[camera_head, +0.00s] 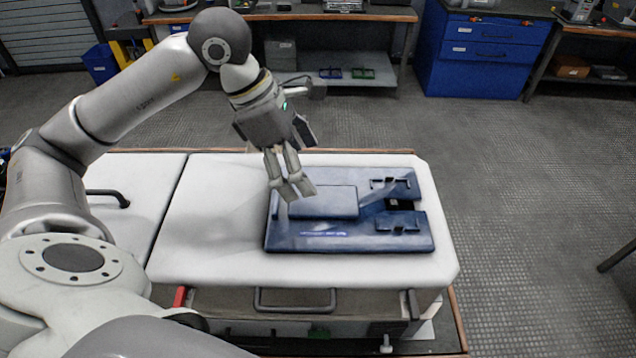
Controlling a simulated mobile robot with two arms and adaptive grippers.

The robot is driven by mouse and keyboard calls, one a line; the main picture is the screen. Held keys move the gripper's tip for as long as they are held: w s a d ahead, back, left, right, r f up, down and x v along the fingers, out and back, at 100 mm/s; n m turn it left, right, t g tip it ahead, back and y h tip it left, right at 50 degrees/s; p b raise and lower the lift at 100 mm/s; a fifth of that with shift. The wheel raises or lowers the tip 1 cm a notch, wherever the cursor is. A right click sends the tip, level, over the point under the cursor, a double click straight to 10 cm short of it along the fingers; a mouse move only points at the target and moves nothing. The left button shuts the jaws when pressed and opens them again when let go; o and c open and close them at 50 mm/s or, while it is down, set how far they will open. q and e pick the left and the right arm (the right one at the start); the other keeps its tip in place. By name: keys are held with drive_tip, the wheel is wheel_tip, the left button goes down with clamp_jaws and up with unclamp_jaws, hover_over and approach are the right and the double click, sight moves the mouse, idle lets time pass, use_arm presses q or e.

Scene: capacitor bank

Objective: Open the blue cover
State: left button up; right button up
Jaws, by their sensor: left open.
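A dark blue unit (345,237) lies on the white top of a cabinet. Its blue cover (325,203) is a raised rectangular panel that looks closed, lying flat on the left part of the unit. My left gripper (293,190) points down at the cover's left end, with its fingers a little apart and nothing visible between them. The fingertips overlap the cover's left edge in the picture; I cannot tell whether they touch it. My right gripper is not in view.
The white cabinet top (205,215) is clear left of the unit. A grey handle (295,308) is on the cabinet's front. Behind are a wooden-topped workbench (385,14), a blue drawer cabinet (480,55) and a blue bin (100,64). Open floor lies to the right.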

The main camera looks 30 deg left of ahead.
sight(322, 199)
use_arm(q)
drive_tip(key=p+x, duration=0.1)
drive_tip(key=x, duration=0.6)
drive_tip(key=shift+w, duration=0.1)
drive_tip(key=shift+d+f, duration=0.1)
drive_tip(key=shift+f, duration=0.25)
drive_tip(key=shift+c, duration=1.5)
drive_tip(key=c, duration=1.1)
drive_tip(key=shift+c, duration=0.2)
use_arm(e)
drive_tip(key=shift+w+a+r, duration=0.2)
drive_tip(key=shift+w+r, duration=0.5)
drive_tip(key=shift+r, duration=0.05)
